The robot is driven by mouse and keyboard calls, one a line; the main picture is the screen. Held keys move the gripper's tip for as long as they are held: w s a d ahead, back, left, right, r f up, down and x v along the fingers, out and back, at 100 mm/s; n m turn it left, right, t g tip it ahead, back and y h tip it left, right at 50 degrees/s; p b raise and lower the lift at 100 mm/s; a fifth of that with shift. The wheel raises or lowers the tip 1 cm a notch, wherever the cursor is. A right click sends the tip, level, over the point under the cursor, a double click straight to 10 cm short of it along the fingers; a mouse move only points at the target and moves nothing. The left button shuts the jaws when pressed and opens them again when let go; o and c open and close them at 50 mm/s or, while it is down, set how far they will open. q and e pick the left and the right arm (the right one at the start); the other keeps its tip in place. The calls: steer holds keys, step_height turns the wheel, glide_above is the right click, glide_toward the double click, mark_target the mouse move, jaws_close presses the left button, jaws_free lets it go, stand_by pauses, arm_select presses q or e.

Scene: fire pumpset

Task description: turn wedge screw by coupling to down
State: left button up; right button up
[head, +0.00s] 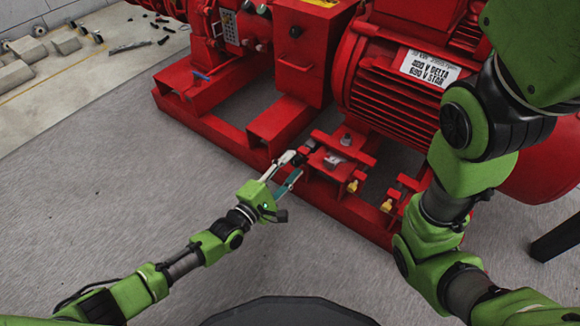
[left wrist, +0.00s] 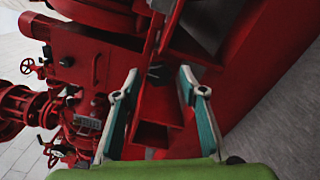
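A small dark screw head (head: 306,147) sits at the coupling-side end of the red motor mount on the pumpset's base. It also shows as a dark block (left wrist: 155,73) between the fingertips in the left wrist view. My left gripper (head: 296,163) is open, with its two teal-and-white fingers pointing at this end of the mount. The fingers (left wrist: 158,80) stand apart on either side of the dark block. I cannot tell whether they touch it. A grey metal piece (head: 334,160) lies in the mount beside the screw. My right gripper is out of view.
The red motor (head: 395,95) with a white voltage label stands above the mount. The red coupling guard (head: 303,50) is to its left. Yellow screws (head: 352,186) stand nearer the front. The red base rail (head: 220,132) borders clear grey floor (head: 130,170).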

arm_select(q)
steer(key=v, duration=1.2)
stand_by(0.3)
